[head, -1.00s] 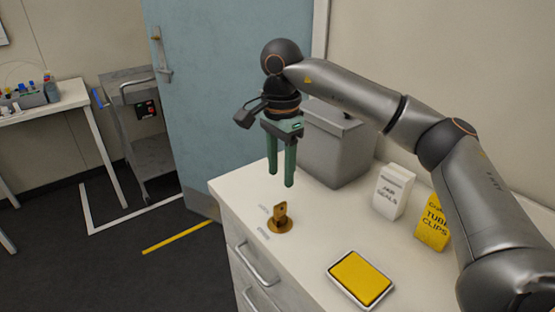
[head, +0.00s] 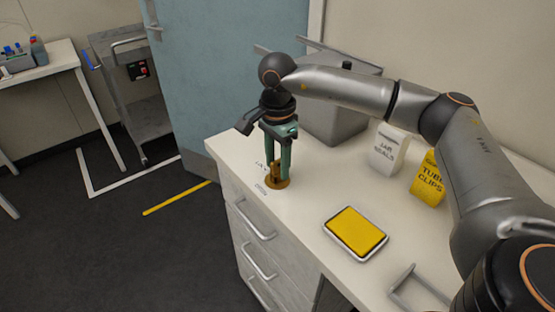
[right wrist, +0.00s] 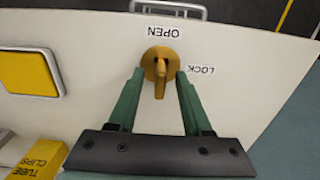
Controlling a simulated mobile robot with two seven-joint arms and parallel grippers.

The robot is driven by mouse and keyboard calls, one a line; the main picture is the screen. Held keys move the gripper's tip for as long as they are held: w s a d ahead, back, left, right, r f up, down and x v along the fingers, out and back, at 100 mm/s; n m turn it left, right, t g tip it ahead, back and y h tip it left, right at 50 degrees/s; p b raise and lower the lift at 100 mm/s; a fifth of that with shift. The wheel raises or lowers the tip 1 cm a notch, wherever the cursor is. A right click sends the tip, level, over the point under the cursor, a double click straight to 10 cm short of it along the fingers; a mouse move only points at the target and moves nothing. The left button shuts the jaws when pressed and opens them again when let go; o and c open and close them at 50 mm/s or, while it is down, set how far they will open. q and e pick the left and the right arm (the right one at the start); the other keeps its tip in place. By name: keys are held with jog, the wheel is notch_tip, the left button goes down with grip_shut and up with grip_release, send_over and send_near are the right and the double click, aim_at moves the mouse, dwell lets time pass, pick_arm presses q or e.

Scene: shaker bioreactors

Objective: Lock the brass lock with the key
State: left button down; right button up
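The brass lock (head: 279,184) is a round plate on the white cabinet top. The brass key (right wrist: 159,83) stands up from it, its flat side edge-on in the right wrist view, in line with the OPEN label (right wrist: 164,32). The LOCK label (right wrist: 202,70) is to the right of the lock (right wrist: 148,62) there. My right gripper (head: 278,172) points down over the lock. In the right wrist view its green fingers (right wrist: 160,72) are apart, one on each side of the key, with gaps showing. My left gripper is out of view.
A jar seals box (head: 387,152), a tube clips box (head: 428,180) and a grey bin (head: 335,120) stand farther back. A metal handle (head: 410,287) is at the front right.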

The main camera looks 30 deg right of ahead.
grip_shut()
jog(key=shift+s+f, duration=0.1)
jog(key=shift+f, duration=0.2)
dwell(0.7)
jog(key=n, duration=0.5)
jog(key=shift+f, duration=0.1)
